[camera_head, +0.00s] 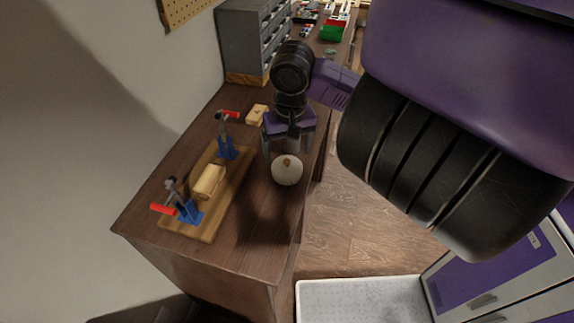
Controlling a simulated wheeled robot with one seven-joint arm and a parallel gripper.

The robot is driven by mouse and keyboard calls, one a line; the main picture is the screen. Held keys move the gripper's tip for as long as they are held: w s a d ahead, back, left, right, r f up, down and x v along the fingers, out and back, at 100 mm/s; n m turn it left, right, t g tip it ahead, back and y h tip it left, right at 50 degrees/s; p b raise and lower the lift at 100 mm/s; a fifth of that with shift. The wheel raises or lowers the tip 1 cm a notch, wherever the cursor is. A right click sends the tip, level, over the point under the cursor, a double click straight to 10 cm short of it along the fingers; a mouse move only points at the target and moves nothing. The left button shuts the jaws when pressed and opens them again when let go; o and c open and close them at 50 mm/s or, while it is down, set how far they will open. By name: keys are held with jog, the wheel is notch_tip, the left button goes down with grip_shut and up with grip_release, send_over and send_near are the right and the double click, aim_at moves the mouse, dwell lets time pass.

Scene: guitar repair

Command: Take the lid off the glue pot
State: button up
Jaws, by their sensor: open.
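The glue pot (287,174) stands on the wooden bench near its right edge. From above I see a round, pale lid with a small brown knob (287,162); the pot's body is mostly hidden beneath it. My gripper (283,157) points down over the pot, with its fingers apart at the far side of the lid, near the knob. The jaws are open and hold nothing. I cannot tell whether the fingers touch the lid or knob.
A wooden board (188,228) with two blue, red-handled clamps and a wood block (209,181) lies left of the pot. A small wooden box (257,114) sits behind. Grey drawers (247,45) stand at the back. The bench front (235,255) is clear.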

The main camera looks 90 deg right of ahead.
aim_at(287, 162)
jog(key=f, duration=0.4)
jog(key=shift+d+f, duration=0.1)
jog(key=shift+d, duration=0.1)
jog(key=shift+c, duration=0.2)
jog(key=c, duration=1.6)
jog(key=shift+f, duration=0.1)
